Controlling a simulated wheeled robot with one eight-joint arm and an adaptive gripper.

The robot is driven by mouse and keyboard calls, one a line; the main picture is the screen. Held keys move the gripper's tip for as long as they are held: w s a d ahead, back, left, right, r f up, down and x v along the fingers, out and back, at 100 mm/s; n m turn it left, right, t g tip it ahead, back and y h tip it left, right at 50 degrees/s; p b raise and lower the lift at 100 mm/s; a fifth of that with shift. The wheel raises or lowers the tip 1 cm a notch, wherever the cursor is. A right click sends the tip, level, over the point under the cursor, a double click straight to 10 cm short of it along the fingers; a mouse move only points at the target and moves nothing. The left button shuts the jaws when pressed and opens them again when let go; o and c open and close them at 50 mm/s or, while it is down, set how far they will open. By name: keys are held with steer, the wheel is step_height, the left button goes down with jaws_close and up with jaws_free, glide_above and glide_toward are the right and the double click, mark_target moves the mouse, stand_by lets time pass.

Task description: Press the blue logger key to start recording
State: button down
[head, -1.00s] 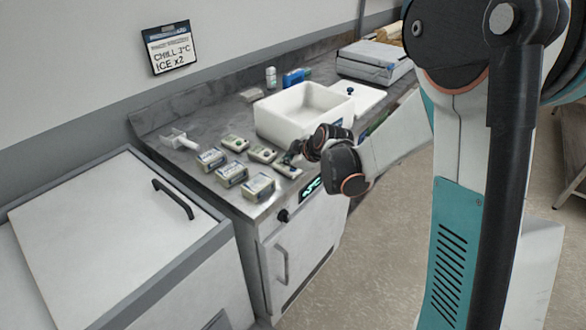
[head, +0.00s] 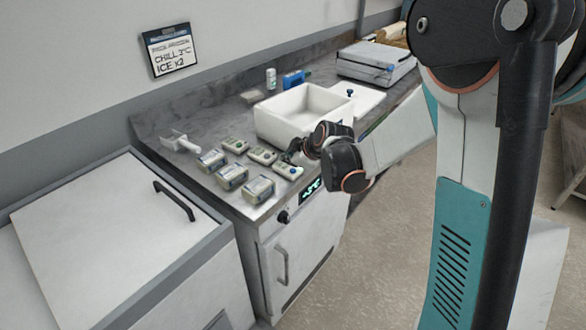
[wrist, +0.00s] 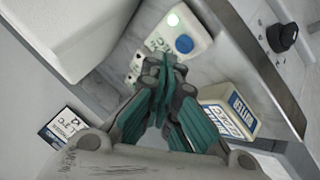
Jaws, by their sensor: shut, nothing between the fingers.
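My gripper's fingers (wrist: 167,66) are shut and empty, pointing at the logger. The fingertips appear over its lower edge, beside the blue key and apart from it in the picture. I cannot tell the exact height of the tips above the logger.
Labelled packs (head: 258,188) stand on the counter's front left, and one pack (wrist: 231,112) is close to the fingers in the wrist view. A white tub (head: 300,112) stands behind my gripper. A chest with a handle (head: 174,201) is at the left.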

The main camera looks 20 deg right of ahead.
mark_target(291, 172)
step_height(291, 172, up, 5)
steer(key=p, duration=0.3)
stand_by(0.4)
stand_by(0.7)
steer(key=s+r+m+h, duration=0.1)
steer(key=s+r+m, duration=0.2)
steer(key=s, duration=0.8)
steer(key=s+r+m+g+h, duration=0.1)
steer(key=s+r+m, duration=0.2)
steer(key=s, duration=0.8)
steer(key=s+r+m, duration=0.3)
steer(key=s+m, duration=0.3)
steer(key=s, duration=0.5)
steer(key=shift+s+d+m+g+h, duration=0.15)
steer(key=shift+d+m+g+h, duration=0.15)
steer(key=shift+d+g+h, duration=0.1)
